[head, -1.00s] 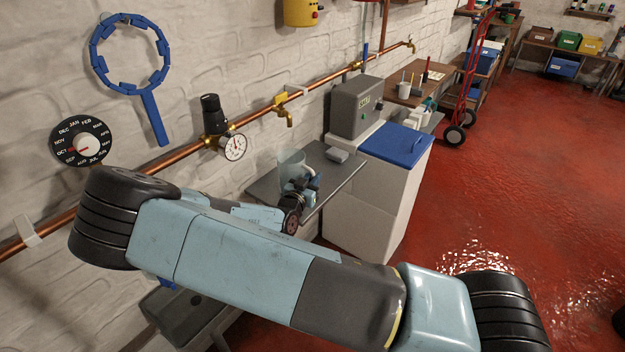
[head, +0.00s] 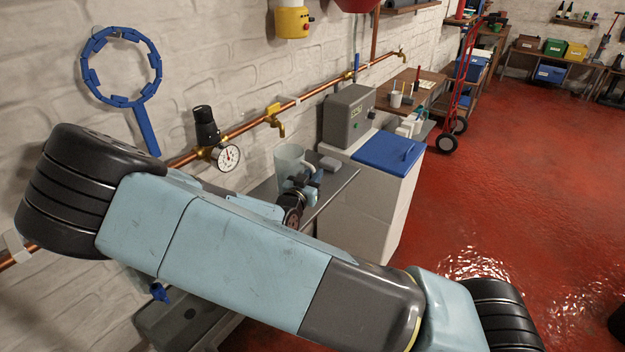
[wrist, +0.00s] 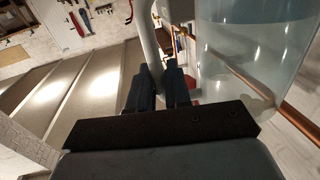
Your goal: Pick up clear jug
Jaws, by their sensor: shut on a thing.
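The clear jug (head: 289,160) is a translucent, pale vessel at the grey shelf by the wall in the head view. In the wrist view the jug (wrist: 255,50) fills the upper right, with its pale handle at the fingers. My gripper (wrist: 160,84) is shut on the jug's handle. In the head view my gripper (head: 308,180) is small and partly covers the jug's lower right side. My arm hides the jug's base, so I cannot tell whether it touches the shelf.
The grey shelf (head: 335,185) carries a small grey block (head: 330,164). A white cabinet with a blue lid (head: 390,150) and a grey box (head: 349,115) stand to the right.

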